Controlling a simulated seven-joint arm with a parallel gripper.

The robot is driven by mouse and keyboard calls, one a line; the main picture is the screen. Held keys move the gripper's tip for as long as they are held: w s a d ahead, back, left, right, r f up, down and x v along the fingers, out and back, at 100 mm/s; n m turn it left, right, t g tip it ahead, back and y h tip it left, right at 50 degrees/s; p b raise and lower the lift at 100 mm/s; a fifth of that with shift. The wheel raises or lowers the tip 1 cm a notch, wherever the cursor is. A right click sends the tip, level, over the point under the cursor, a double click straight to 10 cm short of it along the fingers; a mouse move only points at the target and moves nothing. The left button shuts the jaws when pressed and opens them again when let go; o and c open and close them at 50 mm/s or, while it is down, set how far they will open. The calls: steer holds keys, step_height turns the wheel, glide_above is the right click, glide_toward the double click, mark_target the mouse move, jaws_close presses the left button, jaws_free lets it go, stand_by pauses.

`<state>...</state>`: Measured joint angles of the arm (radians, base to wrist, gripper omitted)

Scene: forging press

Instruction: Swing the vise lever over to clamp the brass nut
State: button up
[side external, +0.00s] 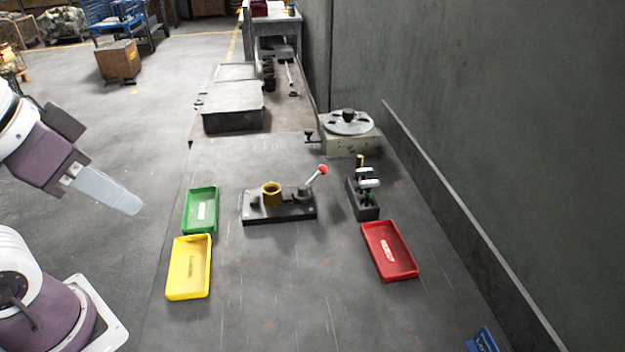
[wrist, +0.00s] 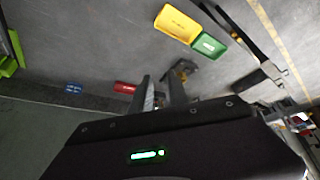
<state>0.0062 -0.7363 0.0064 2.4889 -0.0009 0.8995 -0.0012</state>
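The brass nut (side external: 271,194) sits upright on the left part of the dark vise base (side external: 280,217). The vise lever (side external: 314,178), with a red ball knob (side external: 323,169), slants up and to the right from the vise's right side. A dark jaw block (side external: 254,199) is just left of the nut. I cannot tell whether the jaws touch it. My gripper (side external: 136,208) is well left of the vise, beyond the bench's left edge, touching nothing. In the wrist view my gripper (wrist: 161,92) shows its two fingers apart with nothing between them; the vise (wrist: 184,68) is partly hidden behind them.
Green (side external: 200,210) and yellow (side external: 189,267) trays lie left of the vise. A dark tool rack (side external: 362,200) with upright tools and a red tray (side external: 389,250) are on its right. A round-topped device (side external: 348,130) stands behind. The bench in front of the vise is clear.

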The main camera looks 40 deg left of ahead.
steer(key=shift+n+g+h, duration=0.3)
steer(key=shift+g+h, duration=0.2)
steer(key=shift+g, duration=0.1)
steer(key=w+r, duration=0.1)
steer(key=w, duration=0.2)
steer(key=w+r, duration=0.1)
steer(key=w, duration=0.3)
steer(key=w+r, duration=0.1)
steer(key=w, duration=0.3)
steer(key=shift+w+d, duration=0.1)
jaws_close()
steer(key=w+d+f+y, duration=0.1)
steer(key=w+d+f, duration=0.2)
steer(key=w, duration=0.6)
steer(key=w+d+f+m+y, duration=0.1)
steer(key=w+d+f+y, duration=0.1)
steer(key=w+f, duration=0.5)
steer(key=w+d+f+y, duration=0.2)
steer(key=w+f, duration=0.4)
steer(key=w, duration=0.7)
steer(key=shift+d+m+t, duration=0.4)
steer(key=shift+d, duration=0.5)
steer(key=shift+f, duration=0.15)
